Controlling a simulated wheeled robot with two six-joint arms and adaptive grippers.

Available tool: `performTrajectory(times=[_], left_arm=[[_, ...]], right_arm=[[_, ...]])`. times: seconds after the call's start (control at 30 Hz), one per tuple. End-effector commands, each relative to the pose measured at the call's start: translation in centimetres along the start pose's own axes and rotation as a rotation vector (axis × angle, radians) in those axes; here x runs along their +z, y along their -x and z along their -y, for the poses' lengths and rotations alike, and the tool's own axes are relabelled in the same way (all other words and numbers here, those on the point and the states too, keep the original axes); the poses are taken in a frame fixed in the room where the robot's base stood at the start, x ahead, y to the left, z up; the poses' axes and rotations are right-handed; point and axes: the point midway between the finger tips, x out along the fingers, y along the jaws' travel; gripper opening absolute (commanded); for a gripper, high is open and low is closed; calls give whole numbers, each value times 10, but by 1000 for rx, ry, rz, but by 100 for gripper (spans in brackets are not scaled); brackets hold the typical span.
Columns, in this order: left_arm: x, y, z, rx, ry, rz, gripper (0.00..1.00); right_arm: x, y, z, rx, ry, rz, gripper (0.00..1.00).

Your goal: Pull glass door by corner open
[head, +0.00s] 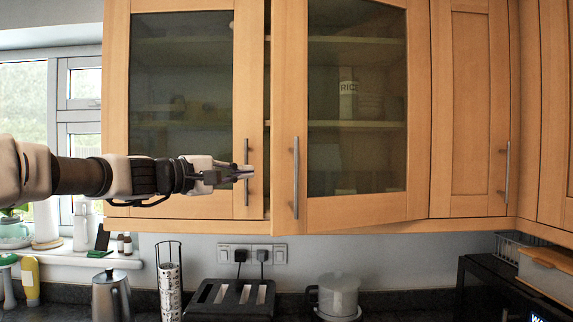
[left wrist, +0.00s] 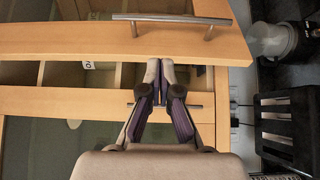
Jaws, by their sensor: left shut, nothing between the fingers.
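The right glass door (head: 300,170) of the wooden wall cabinet stands slightly ajar, its free left edge and lower corner out from the frame. It shows across the top of the left wrist view (left wrist: 90,38), with its bar handle (left wrist: 170,18). The left glass door (head: 117,120) looks closed. My left gripper (head: 250,173) is shut and empty, in front of the left door's handle side, left of the ajar door's edge. In the left wrist view its fingertips (left wrist: 160,68) are together at the gap beside that edge; I cannot tell whether they touch it. My right gripper is not in view.
A solid cabinet door (head: 468,100) adjoins on the right. Below, the counter holds a toaster (head: 230,298), a kettle (head: 111,295), a cup rack (head: 170,285) and a white jug (head: 338,295). Shelves inside the cabinet hold a RICE container (head: 347,100).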

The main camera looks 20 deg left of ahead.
Motion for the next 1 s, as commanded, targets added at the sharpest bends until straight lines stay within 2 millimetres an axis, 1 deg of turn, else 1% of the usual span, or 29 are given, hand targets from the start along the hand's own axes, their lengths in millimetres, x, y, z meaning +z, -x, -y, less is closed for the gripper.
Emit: performTrajectory(times=[0.17,0.4,0.5,0.6,0.73,1.0], left_arm=[[0,-20,-1,-6,2,-1,0],[0,-69,-4,-5,3,-1,0],[0,-85,-4,-5,3,-2,0],[0,-96,-2,-4,4,-2,0],[0,-100,0,-2,3,-2,0],[0,-100,1,-2,3,-2,0]], right_arm=[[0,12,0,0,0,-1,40],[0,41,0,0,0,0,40],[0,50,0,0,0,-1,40],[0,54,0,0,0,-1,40],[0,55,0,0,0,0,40],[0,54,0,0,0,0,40]])
